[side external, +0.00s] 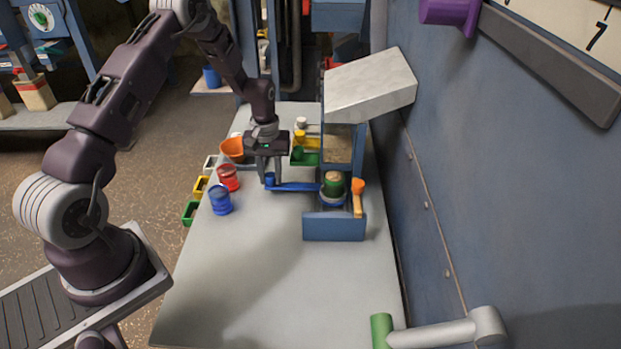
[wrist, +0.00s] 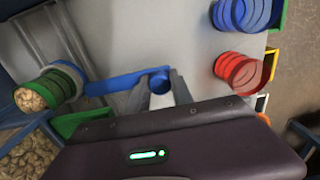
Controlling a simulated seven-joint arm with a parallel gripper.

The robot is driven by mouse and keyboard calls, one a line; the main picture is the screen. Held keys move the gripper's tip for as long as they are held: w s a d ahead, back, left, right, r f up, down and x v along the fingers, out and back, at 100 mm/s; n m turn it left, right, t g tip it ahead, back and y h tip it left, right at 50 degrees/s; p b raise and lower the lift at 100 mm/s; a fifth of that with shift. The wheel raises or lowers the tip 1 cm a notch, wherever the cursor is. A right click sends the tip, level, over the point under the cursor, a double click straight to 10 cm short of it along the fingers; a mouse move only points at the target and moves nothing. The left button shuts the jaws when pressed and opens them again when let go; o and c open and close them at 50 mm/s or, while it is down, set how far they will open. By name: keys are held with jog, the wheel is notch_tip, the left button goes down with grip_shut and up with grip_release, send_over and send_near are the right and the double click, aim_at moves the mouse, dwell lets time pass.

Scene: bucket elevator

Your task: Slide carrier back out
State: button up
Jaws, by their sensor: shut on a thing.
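The carrier has a flat blue handle (side external: 295,187) that runs to the right toward a blue ring. In the ring sits a green bucket (side external: 333,185) filled with tan, nut-like pieces. My gripper (side external: 271,180) points down and is shut on the blue knob at the handle's left end. In the wrist view my gripper (wrist: 162,95) has a finger on each side of the round blue knob (wrist: 160,83). The blue handle (wrist: 112,82) leads left to the filled bucket (wrist: 45,92). The bucket stands at the front of the blue elevator frame (side external: 357,150).
A red bucket (side external: 228,178) and a blue bucket (side external: 221,200) stand left of my gripper. An orange bowl (side external: 233,149) lies behind them. An orange lever (side external: 357,196) is right of the filled bucket. A blue block (side external: 334,226) is in front. The near table (side external: 270,290) is clear.

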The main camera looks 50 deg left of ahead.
jog(key=shift+s+d, duration=2.6)
jog(key=shift+a, duration=0.1)
jog(key=o, duration=0.9)
jog(key=shift+w, duration=0.1)
jog(key=shift+o, duration=0.2)
notch_tip(320, 180, up, 12)
jog(key=shift+r, duration=0.1)
